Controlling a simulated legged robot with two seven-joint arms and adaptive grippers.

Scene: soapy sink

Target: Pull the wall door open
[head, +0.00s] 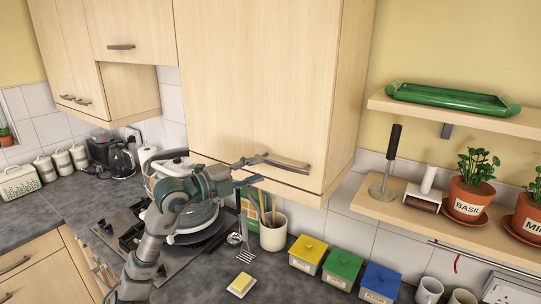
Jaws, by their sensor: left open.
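The wall door (255,75) is the large pale wood front of the wall cabinet in the middle, and it looks closed. Its grey bar handle (290,165) runs along the lower edge, towards the right corner. My left gripper (262,169) is open just left of the handle, with its fingers pointing right. The upper fingertip overlaps the handle's left end in the picture; I cannot tell whether they touch. My right gripper is not in view.
Below on the counter are a utensil pot (273,236), pans (205,232) on the hob, and yellow, green and blue canisters (342,268). Shelves at right hold a green tray (453,98) and a basil pot (468,198). More wall cabinets (130,30) hang at left.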

